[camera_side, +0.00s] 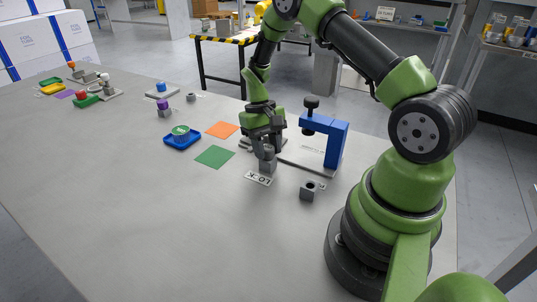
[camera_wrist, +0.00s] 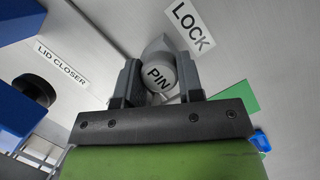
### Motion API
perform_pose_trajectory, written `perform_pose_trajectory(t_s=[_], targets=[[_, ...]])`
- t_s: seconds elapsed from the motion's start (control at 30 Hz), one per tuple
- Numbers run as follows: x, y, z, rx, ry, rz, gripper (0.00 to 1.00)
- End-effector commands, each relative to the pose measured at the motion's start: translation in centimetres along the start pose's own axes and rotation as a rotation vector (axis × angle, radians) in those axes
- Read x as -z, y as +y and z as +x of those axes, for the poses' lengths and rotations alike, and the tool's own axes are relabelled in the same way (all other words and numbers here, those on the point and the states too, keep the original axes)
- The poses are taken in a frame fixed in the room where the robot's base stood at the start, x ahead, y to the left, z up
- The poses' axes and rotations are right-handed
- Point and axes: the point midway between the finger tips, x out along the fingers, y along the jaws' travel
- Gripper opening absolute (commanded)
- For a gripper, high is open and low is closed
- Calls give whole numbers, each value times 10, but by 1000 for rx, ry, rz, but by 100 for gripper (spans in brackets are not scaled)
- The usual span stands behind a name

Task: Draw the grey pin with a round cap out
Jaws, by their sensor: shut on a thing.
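The grey pin (camera_wrist: 160,77) with a round cap marked PIN shows in the wrist view between my two fingers. In the side view the pin's cap (camera_side: 268,150) is at my fingertips, above a small grey block (camera_side: 267,166). My gripper (camera_side: 267,148) points down and is shut on the cap. It also shows in the wrist view (camera_wrist: 160,85). The LOCK label (camera_side: 259,179) lies on the table beside the block. The shaft is hidden, so I cannot tell how deep it sits.
A blue press frame (camera_side: 335,145) with a black knob stands close on the right. A grey block with a hole (camera_side: 307,190) is in front of it. Green (camera_side: 215,156) and orange (camera_side: 222,130) squares and a blue tray (camera_side: 169,143) lie left. The front table is clear.

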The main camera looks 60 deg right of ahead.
Motion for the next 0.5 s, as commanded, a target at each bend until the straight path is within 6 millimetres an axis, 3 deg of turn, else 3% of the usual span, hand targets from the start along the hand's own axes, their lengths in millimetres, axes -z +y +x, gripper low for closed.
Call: perform_pose_trajectory(t_s=[0.5], targets=[[-2, 0, -8, 0, 0, -1, 2]])
